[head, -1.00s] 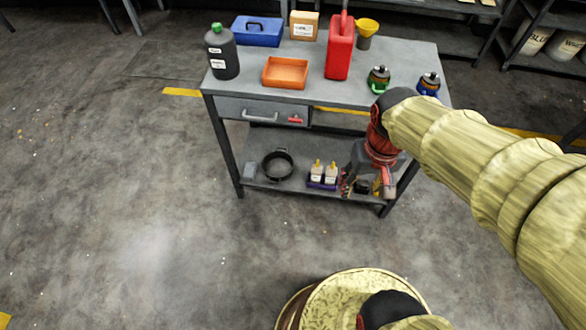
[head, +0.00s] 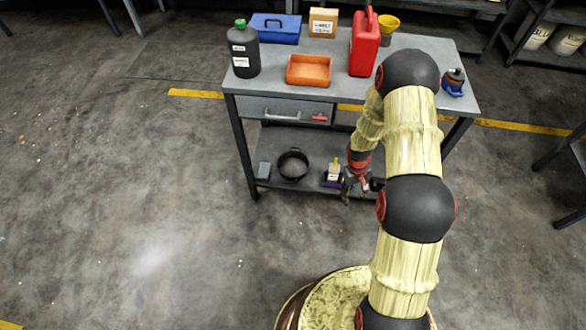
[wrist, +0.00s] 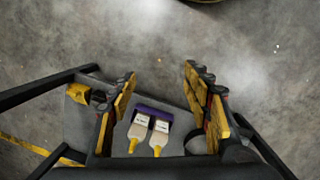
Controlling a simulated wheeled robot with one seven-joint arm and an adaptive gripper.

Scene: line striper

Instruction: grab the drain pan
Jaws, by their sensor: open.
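The drain pan, which I take to be the round black pan (head: 292,165), sits on the lower shelf of the grey workbench, left of the middle. My gripper (head: 352,186) is low by the front of that shelf, to the right of the pan and apart from it. In the wrist view my gripper (wrist: 160,76) is open with yellow-padded fingers spread and nothing held. A dark curved rim, likely the pan (wrist: 196,142), shows partly behind the right finger.
Two white bottles with yellow tips (wrist: 147,130) stand in a purple holder (wrist: 154,112) on the shelf, between pan and gripper. The orange tray (head: 308,70) and red can (head: 364,45) are on the workbench top (head: 430,55).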

